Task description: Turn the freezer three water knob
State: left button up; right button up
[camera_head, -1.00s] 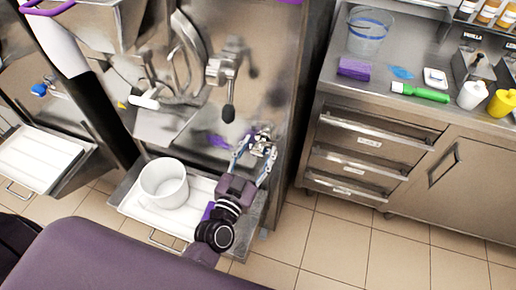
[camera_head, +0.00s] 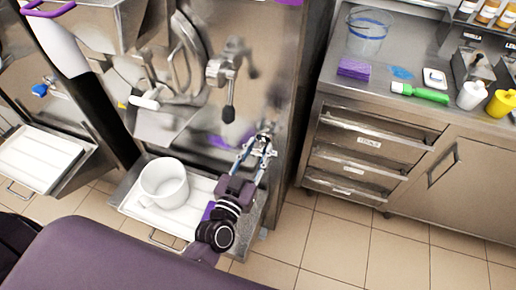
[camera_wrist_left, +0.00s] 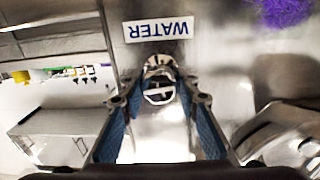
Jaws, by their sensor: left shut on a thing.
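The water knob (camera_wrist_left: 158,92) is a small metal fitting on the freezer's steel front, next to a white "WATER" label (camera_wrist_left: 158,29) that appears upside down in the left wrist view. My left gripper (camera_head: 264,143) reaches up to the lower right of the freezer front in the head view. Its blue-lined fingers are shut on the knob, one on each side, and partly hide it. In the head view the knob is small and mostly covered by the fingertips. My right gripper is not in view.
A white bucket (camera_head: 164,184) stands on the tray (camera_head: 130,202) below the freezer, left of my left arm. A black-handled metal lever (camera_head: 229,113) hangs up and left of the gripper. A steel counter (camera_head: 398,110) with drawers stands to the right. Tiled floor is free in front.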

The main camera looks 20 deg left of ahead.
pick_arm(q)
jog(key=n, duration=0.3)
jog(key=shift+n+p, duration=0.3)
jog(key=n, duration=0.2)
jog(key=shift+a+n, duration=0.1)
jog(key=shift+n, duration=0.3)
jog(key=n, duration=0.4)
jog(key=shift+y, duration=0.3)
jog(key=shift+n, duration=0.4)
jog(key=o, duration=1.2)
jog(key=shift+c, duration=0.2)
